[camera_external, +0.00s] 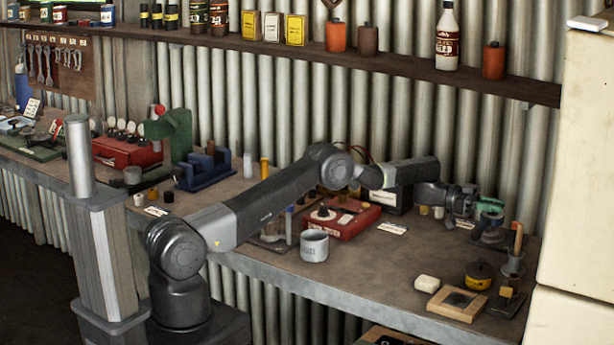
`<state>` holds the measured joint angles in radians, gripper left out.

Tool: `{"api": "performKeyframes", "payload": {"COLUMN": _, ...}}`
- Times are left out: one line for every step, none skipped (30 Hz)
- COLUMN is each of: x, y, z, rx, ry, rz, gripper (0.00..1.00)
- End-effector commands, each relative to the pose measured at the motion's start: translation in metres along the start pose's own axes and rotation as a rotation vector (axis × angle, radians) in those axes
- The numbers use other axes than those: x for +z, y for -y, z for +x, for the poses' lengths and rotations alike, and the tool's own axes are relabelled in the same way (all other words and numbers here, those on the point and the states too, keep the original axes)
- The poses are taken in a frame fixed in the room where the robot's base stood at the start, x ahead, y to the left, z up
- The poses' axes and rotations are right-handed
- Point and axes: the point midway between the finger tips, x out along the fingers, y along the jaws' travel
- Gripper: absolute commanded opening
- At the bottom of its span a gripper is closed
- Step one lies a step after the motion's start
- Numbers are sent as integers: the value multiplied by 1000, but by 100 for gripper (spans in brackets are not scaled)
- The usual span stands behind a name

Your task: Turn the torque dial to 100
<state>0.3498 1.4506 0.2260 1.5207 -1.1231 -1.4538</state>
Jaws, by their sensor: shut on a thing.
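My gripper (474,203) is at the right end of the bench, reaching in from the left with the arm stretched out low. It is shut on the green part of a small upright device (490,217), which I take to be the torque dial. The device stands on a dark base (489,237) on the bench. The fingers partly hide the dial, and its scale and pointer are too small to read.
A shelf (420,74) runs above.

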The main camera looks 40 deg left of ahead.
Motion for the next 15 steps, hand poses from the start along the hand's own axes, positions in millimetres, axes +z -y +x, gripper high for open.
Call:
{"api": "performKeyframes", "payload": {"x": 2, "y": 0, "z": 0, "rx": 12, "ry": 0, "rz": 2, "gripper": 0}}
{"api": "performKeyframes", "payload": {"x": 1, "y": 0, "z": 0, "rx": 19, "ry": -1, "rz": 2, "gripper": 0}}
{"api": "performKeyframes", "payload": {"x": 1, "y": 0, "z": 0, "rx": 25, "ry": -1, "rz": 2, "gripper": 0}}
{"api": "performKeyframes", "payload": {"x": 1, "y": 0, "z": 0, "rx": 30, "ry": -1, "rz": 1, "gripper": 0}}
{"api": "performKeyframes", "payload": {"x": 1, "y": 0, "z": 0, "rx": 34, "ry": -1, "rz": 0, "gripper": 0}}
{"api": "performKeyframes", "payload": {"x": 0, "y": 0, "z": 0, "rx": 39, "ry": -1, "rz": 0, "gripper": 0}}
{"api": "performKeyframes", "payload": {"x": 0, "y": 0, "z": 0, "rx": 42, "ry": -1, "rz": 1, "gripper": 0}}
{"api": "performKeyframes", "payload": {"x": 0, "y": 0, "z": 0, "rx": 44, "ry": -1, "rz": 1, "gripper": 0}}
{"api": "performKeyframes", "payload": {"x": 0, "y": 0, "z": 0, "rx": 46, "ry": -1, "rz": 1, "gripper": 0}}
{"api": "performKeyframes", "payload": {"x": 0, "y": 0, "z": 0, "rx": 47, "ry": -1, "rz": 0, "gripper": 0}}
{"api": "performKeyframes", "payload": {"x": 0, "y": 0, "z": 0, "rx": 48, "ry": -1, "rz": 0, "gripper": 0}}
{"api": "performKeyframes", "payload": {"x": 0, "y": 0, "z": 0, "rx": 49, "ry": -1, "rz": 0, "gripper": 0}}
{"api": "performKeyframes", "payload": {"x": 0, "y": 0, "z": 0, "rx": 49, "ry": -1, "rz": 0, "gripper": 0}}
{"api": "performKeyframes", "payload": {"x": 0, "y": 0, "z": 0, "rx": 49, "ry": -1, "rz": 0, "gripper": 0}}
{"api": "performKeyframes", "payload": {"x": 0, "y": 0, "z": 0, "rx": 49, "ry": -1, "rz": 0, "gripper": 0}}
